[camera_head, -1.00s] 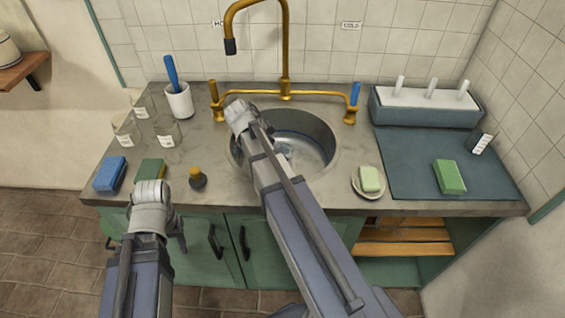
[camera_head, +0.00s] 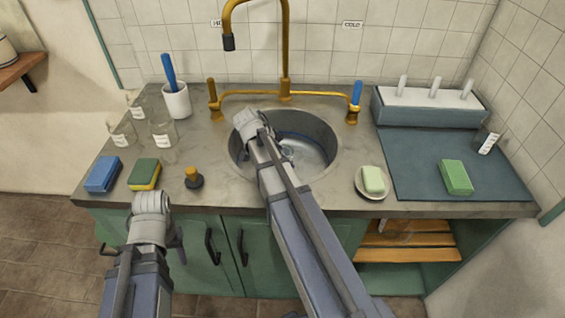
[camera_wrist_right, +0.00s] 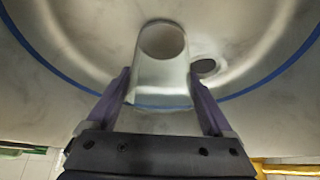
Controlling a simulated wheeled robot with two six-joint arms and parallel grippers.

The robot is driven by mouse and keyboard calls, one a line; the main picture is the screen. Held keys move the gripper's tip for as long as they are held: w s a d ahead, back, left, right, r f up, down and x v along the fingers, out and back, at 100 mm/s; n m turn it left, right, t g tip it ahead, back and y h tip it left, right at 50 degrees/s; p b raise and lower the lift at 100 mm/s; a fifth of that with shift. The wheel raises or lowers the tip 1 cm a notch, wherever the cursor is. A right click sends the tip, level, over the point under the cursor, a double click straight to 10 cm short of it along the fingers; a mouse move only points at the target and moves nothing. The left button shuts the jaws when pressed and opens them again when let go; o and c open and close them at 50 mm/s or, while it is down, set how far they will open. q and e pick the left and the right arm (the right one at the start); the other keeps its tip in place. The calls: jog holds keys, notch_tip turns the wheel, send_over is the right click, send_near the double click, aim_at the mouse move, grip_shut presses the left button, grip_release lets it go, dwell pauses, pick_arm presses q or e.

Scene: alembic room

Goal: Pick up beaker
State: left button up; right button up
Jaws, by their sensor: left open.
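A clear glass beaker (camera_wrist_right: 162,75) is in the sink basin; in the right wrist view it stands between the two purple fingers of my right gripper (camera_wrist_right: 160,76). The fingers lie close along both its sides; I cannot tell whether they press on it. In the head view the sink basin (camera_head: 318,165) is partly covered by my right arm, which hides the right gripper. My left gripper (camera_head: 142,245) is open and empty, low in front of the counter edge. More glass beakers stand on the counter at the left (camera_head: 163,136) and a labelled one at the right (camera_head: 488,138).
A brass faucet (camera_head: 285,60) rises behind the sink. Blue (camera_head: 103,174) and yellow-green (camera_head: 144,174) sponges and a black-and-yellow stopper (camera_head: 193,178) sit front left. A soap dish (camera_head: 361,194), a mat (camera_head: 415,170) and a green sponge (camera_head: 457,177) lie right.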

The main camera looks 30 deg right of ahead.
jog(key=c, duration=1.1)
jog(key=shift+r+p, duration=0.35)
notch_tip(320, 180, up, 9)
jog(key=p, duration=0.9)
jog(key=shift+r, duration=0.1)
dwell(0.3)
